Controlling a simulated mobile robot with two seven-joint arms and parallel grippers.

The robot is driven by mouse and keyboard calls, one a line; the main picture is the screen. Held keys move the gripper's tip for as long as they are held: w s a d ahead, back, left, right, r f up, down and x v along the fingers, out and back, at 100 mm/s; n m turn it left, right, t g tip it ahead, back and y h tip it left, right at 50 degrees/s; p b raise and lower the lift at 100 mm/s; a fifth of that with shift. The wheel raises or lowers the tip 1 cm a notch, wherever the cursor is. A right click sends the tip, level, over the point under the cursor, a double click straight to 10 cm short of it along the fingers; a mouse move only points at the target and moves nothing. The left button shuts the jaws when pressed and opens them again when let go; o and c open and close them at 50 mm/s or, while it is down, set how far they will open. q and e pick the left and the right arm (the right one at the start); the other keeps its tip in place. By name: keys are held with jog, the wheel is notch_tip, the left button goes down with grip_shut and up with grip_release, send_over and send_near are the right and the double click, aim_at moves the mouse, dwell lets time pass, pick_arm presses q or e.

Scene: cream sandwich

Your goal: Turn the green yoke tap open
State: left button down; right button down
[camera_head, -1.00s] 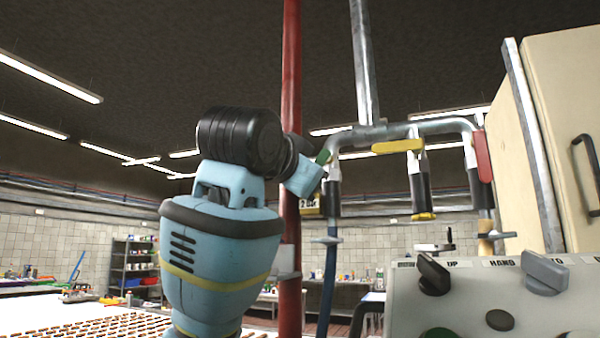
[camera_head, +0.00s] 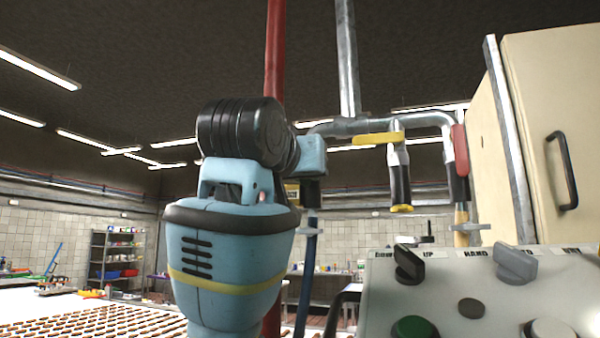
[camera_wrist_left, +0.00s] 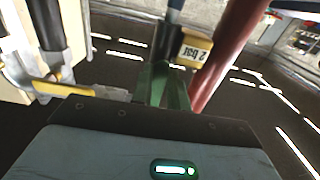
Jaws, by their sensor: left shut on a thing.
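The green yoke tap handle (camera_wrist_left: 166,88) shows in the left wrist view, rising from the front edge of my left gripper. My left gripper (camera_head: 312,155) is shut on this handle, at the left end of the grey pipe manifold (camera_head: 345,127). In the head view the gripper and wrist hide the green handle. The yellow tap handle (camera_head: 378,139) lies sideways just to the right; it also shows in the left wrist view (camera_wrist_left: 70,88). The red tap handle (camera_head: 461,150) hangs at the right end. My right gripper is not in view.
A red vertical pipe (camera_head: 274,50) stands close behind my wrist. A control panel (camera_head: 450,300) with knobs is at the lower right, and a cream cabinet (camera_head: 545,120) stands at the right. A yellow tag (camera_wrist_left: 195,50) hangs near the green handle.

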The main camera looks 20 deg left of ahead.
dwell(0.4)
pick_arm(q)
jog(key=c, duration=1.4)
grip_release()
jog(key=shift+o, duration=0.2)
jog(key=shift+s, duration=0.1)
jog(key=s, duration=0.7)
jog(key=shift+s+d, duration=0.3)
jog(key=shift+s, duration=0.05)
